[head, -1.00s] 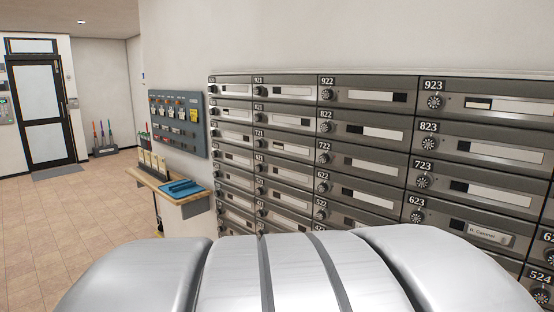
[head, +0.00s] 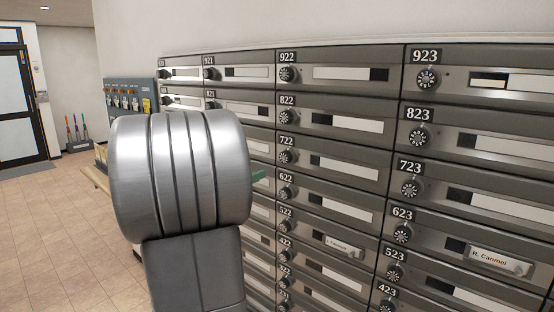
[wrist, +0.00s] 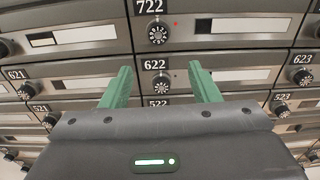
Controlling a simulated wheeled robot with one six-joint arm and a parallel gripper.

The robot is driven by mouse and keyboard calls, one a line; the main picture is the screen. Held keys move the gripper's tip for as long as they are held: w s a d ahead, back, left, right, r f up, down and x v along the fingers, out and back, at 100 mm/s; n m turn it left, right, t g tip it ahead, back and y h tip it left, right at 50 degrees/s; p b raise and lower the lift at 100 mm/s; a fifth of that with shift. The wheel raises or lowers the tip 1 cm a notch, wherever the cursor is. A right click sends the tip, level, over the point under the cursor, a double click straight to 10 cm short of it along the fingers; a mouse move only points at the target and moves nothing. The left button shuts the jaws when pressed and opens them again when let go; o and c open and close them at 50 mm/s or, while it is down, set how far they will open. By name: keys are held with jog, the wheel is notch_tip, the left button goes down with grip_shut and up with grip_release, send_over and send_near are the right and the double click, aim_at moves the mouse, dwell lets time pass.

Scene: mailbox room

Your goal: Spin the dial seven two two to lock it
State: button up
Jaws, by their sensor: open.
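Mailbox door 722 (head: 345,168) is in the middle column in the head view, with its round black-and-silver dial (head: 287,157) under the number plate. In the wrist view the 722 dial (wrist: 157,33) is at the top centre, with a small red light at its upper right. My gripper (wrist: 160,70) is open and empty, its green fingers on either side of the 622 plate, below the 722 dial in the picture. The 622 dial (wrist: 161,84) shows between the fingers. In the head view only a green fingertip (head: 259,177) shows beside my arm.
Similar dials surround it, such as 822 (head: 287,114) above and 723 (head: 410,187) to the right. A name plate (head: 495,259) sits on door 623. A grey key panel (head: 130,97) and a wooden shelf (head: 97,178) stand left. Tiled floor lies open at left.

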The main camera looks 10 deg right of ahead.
aim_at(284, 158)
jog(key=p+x, duration=0.1)
jog(key=x, duration=0.3)
jog(key=p+x, duration=0.1)
jog(key=x, duration=0.4)
jog(key=p+x, duration=0.1)
jog(key=x, duration=0.3)
jog(key=shift+w+d+r+p, duration=0.25)
jog(key=shift+w+p, duration=0.05)
jog(key=shift+p, duration=0.1)
jog(key=c, duration=1)
